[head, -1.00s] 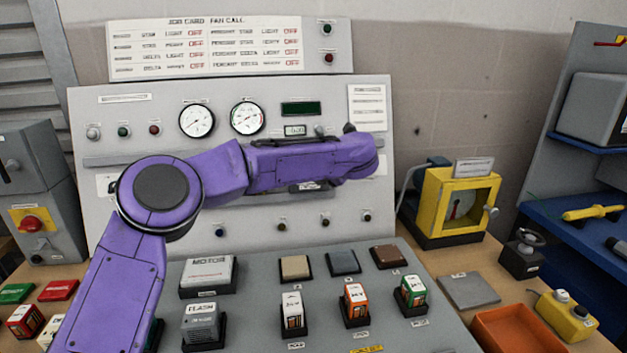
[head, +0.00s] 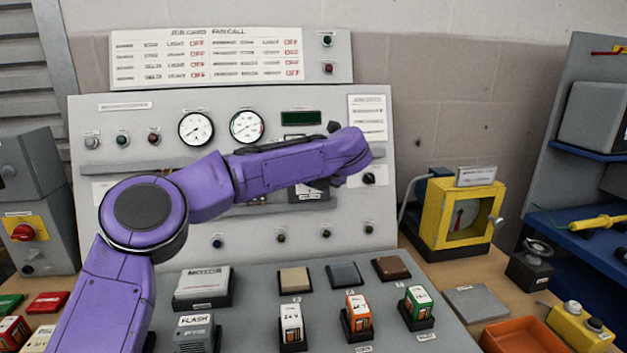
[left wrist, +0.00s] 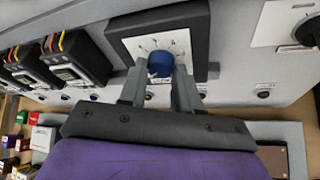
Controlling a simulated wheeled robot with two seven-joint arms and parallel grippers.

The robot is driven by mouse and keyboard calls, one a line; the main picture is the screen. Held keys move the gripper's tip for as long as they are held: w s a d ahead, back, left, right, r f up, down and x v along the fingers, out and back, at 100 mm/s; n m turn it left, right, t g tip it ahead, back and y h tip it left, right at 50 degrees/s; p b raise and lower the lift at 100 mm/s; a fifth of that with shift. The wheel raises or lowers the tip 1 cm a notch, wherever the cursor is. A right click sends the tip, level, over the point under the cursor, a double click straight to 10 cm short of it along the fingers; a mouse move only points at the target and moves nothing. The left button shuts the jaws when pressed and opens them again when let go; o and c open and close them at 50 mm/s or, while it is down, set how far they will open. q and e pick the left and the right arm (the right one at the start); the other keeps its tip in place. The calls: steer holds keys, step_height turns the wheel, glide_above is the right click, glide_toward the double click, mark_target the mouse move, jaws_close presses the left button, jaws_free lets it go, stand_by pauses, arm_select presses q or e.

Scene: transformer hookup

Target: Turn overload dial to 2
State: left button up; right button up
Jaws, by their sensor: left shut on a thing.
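The blue overload dial (left wrist: 158,61) sits on a white scale plate (left wrist: 150,42) in a dark housing in the left wrist view. A white pointer mark shows on its lower left edge. The scale numbers are too small to read. My left gripper (left wrist: 159,80) has one finger on each side of the dial and is shut on it. In the head view my purple left arm reaches across the panel, and its wrist hides the dial and the fingers. My right gripper is in neither current view.
The grey panel (head: 85,215) has two gauges above my arm and a black knob (head: 369,179) to the right of it. Dark contactor blocks (left wrist: 80,55) stand left of the dial. A yellow box (head: 430,215) stands at the right, and labelled blocks cover the sloped desk below.

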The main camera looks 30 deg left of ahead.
arm_select(q)
steer(key=shift+a+r, duration=0.15)
steer(key=shift+r, duration=0.1)
steer(key=o, duration=0.7)
steer(key=shift+w, duration=0.1)
steer(key=o, duration=0.4)
steer(key=shift+f, duration=0.1)
steer(key=shift+c, duration=0.2)
steer(key=shift+f, duration=0.15)
steer(key=b+v, duration=0.1)
steer(key=v, duration=0.9)
